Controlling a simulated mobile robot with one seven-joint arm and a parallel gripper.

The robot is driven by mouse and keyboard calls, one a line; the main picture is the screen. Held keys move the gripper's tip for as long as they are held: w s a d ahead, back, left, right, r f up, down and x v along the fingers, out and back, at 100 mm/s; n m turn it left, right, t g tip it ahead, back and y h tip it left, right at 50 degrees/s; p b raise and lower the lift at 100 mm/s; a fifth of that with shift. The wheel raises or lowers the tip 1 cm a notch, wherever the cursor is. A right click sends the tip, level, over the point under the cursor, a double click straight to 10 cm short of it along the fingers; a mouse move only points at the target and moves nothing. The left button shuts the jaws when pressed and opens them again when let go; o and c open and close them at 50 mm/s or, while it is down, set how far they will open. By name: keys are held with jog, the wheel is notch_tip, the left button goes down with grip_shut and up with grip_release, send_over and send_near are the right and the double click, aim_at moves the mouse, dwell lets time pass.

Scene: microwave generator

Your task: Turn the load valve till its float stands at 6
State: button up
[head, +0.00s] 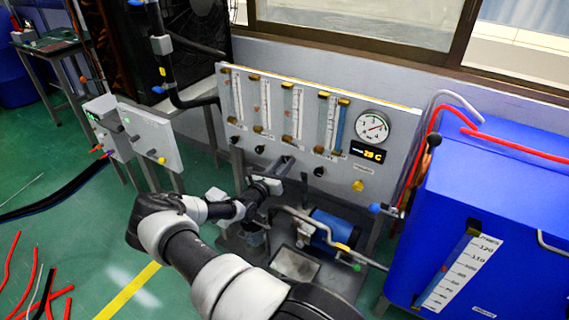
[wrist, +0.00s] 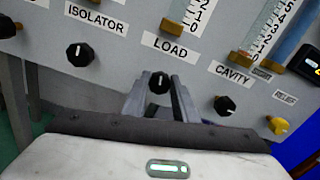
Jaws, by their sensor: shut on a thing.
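The load valve (wrist: 158,82) is a black knob with a white mark, below the LOAD label (wrist: 170,47) in the wrist view. My gripper (wrist: 160,88) has its two grey fingers shut on either side of this knob. In the head view my gripper (head: 287,167) reaches the lower part of the grey panel, and the knob is hidden behind it. The load flow tube (head: 292,112) stands above it on the panel. Its float is too small to read in the head view. The wrist view shows only the tube's low end (wrist: 190,14), marked 0 to 2, with no float visible there.
The isolator knob (wrist: 80,54) is left of my fingers, and the cavity knob (wrist: 224,105) and yellow relief knob (wrist: 278,125) are right. A round gauge (head: 372,126) and amber display (head: 368,152) sit on the panel. A blue pump (head: 333,229) and pipes stand below; a blue tank (head: 500,190) is right.

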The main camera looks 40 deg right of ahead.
dwell(0.3)
jog(key=o, duration=1.1)
jog(key=shift+a, duration=0.1)
jog(key=p+v, duration=0.3)
jog(key=v, duration=1.4)
jog(key=shift+s+a+r, duration=0.1)
jog(key=shift+a, duration=0.05)
